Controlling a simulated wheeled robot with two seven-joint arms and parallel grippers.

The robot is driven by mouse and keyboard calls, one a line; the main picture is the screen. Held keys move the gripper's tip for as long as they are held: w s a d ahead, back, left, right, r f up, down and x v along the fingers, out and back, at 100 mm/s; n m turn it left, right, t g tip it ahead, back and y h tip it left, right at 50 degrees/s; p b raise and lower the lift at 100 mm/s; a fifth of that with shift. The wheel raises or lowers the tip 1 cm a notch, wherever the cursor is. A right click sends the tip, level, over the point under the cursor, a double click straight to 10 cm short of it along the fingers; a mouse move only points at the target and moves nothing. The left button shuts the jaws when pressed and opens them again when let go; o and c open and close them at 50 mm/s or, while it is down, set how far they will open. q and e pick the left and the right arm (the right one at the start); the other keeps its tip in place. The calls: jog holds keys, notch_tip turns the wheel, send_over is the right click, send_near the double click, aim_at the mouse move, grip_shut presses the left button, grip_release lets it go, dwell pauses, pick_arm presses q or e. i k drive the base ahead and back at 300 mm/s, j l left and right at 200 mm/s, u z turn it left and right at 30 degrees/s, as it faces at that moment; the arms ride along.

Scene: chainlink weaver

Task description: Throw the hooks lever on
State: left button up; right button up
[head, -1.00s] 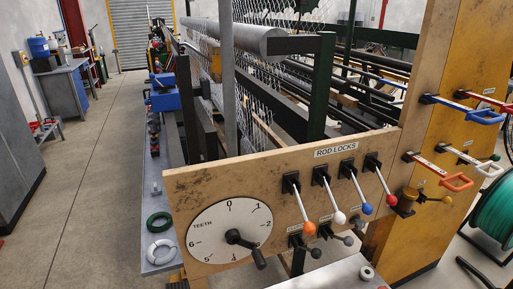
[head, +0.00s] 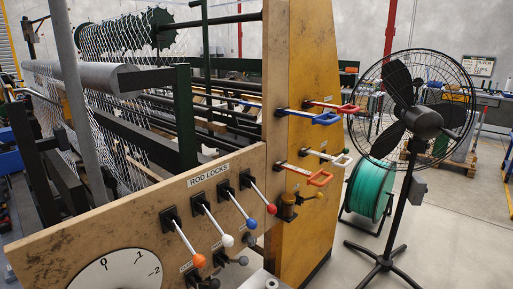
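Several levers show, but their small labels are too small to read, so I cannot tell which one is the hooks lever. The wooden panel (head: 110,222) has a row under a "ROD LOCKS" sign (head: 209,174): an orange-tipped lever (head: 199,260), a white-tipped one (head: 227,240), a blue-tipped one (head: 251,223) and a red-tipped one (head: 271,209), all slanting down. Dark-knobbed levers (head: 238,261) sit below them. The yellow cabinet (head: 308,225) carries a blue handle (head: 325,118), a red handle (head: 350,109), a white handle (head: 342,159) and an orange-red handle (head: 320,178), sticking outward. Neither gripper is in view.
A black standing fan (head: 423,122) stands right of the cabinet, its base on the floor. A green reel (head: 370,187) stands between them. A white numbered dial (head: 118,272) is cut off at lower left. Chain-link mesh (head: 120,45) hangs behind. Floor at lower right is clear.

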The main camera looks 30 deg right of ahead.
aim_at(345, 150)
jog(key=z, duration=1.45)
jog(key=u, duration=0.3)
jog(key=i+l+u, duration=0.3)
jog(key=u, duration=0.15)
jog(key=i+l+u, duration=0.2)
jog(key=l+u, duration=0.2)
